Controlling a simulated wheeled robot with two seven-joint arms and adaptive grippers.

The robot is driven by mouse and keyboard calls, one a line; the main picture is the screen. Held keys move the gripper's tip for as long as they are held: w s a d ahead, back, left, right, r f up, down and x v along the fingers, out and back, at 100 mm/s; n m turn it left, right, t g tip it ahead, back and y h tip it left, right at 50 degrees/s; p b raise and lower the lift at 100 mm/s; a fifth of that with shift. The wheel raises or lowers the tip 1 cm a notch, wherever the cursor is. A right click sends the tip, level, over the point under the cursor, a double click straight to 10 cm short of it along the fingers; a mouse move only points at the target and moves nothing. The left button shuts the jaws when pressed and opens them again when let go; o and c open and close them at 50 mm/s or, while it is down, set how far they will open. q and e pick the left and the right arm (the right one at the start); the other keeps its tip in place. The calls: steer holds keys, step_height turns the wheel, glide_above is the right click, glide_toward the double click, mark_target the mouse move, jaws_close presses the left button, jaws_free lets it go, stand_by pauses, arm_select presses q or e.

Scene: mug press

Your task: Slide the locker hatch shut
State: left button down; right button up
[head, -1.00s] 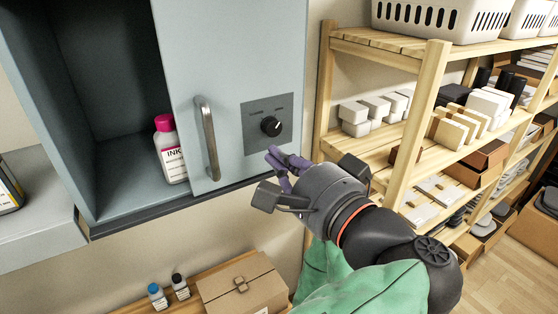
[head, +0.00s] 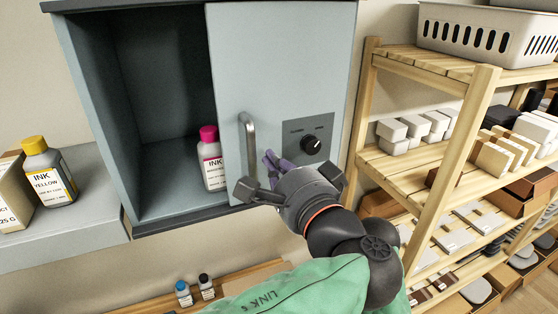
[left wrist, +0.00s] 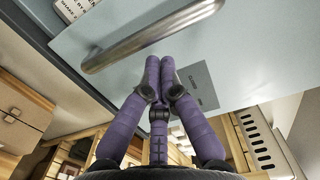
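The pale blue locker hatch (head: 270,60) covers the right part of the locker (head: 95,100); the left part of the opening is uncovered. An upright metal bar handle (head: 248,140) is on the hatch near its left edge; it also shows in the left wrist view (left wrist: 150,37). My left gripper (head: 270,162) is just right of the handle's lower half, in front of the hatch. In the left wrist view its purple fingers (left wrist: 164,66) come together at the tips, with nothing seen between them. Contact with the handle is unclear. My right gripper is not in view.
A pink-capped ink bottle (head: 211,160) stands inside the locker beside the hatch edge. A dial (head: 312,144) is right of the handle. A yellow-capped ink bottle (head: 48,175) stands on the left ledge (head: 85,215). A wooden shelf rack (head: 470,120) stands at right.

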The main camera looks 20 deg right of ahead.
arm_select(q)
steer(key=shift+a, duration=0.1)
steer(key=s+a+b, duration=0.3)
steer(key=a+b, duration=0.6)
steer(key=a, duration=1)
steer(key=shift+a+b, duration=0.35)
steer(key=shift+b, duration=0.05)
steer(key=shift+w, duration=0.1)
